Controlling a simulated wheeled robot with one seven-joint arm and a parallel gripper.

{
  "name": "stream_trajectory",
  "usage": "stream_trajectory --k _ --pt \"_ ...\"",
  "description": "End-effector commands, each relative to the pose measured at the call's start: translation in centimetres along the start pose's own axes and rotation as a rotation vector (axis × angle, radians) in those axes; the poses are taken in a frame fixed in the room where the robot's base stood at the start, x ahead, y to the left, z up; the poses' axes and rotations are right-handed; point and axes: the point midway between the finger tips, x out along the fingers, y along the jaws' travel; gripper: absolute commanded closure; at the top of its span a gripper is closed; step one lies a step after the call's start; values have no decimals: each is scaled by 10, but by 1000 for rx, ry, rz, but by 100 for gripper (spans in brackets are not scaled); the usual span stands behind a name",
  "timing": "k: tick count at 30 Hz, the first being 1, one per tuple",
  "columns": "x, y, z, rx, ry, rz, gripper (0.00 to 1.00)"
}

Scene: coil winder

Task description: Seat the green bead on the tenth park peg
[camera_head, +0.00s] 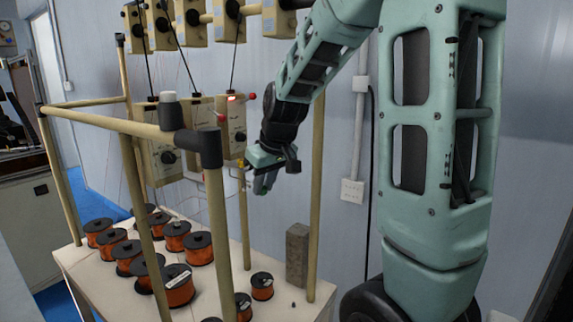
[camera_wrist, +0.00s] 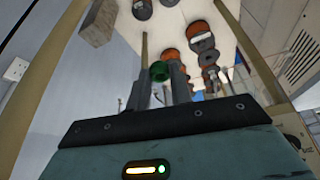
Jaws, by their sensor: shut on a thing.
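The green bead (camera_wrist: 159,71) sits between the tips of my gripper's two fingers in the wrist view, and my gripper (camera_wrist: 160,84) is shut on it. In the head view my gripper (camera_head: 263,184) hangs in the air beside the lower tension boxes, above the table's back right part. The bead is too small or hidden to make out there. I cannot pick out the tenth park peg in either view.
Several copper wire spools (camera_head: 177,285) stand on the white table (camera_head: 96,262). Tan frame posts (camera_head: 221,230) rise around it. Tension boxes (camera_head: 230,126) with red knobs hang left of my gripper. A grey block (camera_head: 297,254) stands at the table's right.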

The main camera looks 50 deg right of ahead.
Motion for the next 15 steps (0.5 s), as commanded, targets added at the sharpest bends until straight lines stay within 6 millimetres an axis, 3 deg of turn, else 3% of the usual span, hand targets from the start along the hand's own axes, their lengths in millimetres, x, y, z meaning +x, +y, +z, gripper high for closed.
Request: stream_trajectory --k 1,6,15 --pt "29 -11 2 -34 -14 -13 99" --pt "92 -47 1 -145 -18 -47 99" --pt "169 -106 13 -274 -9 -111 99"
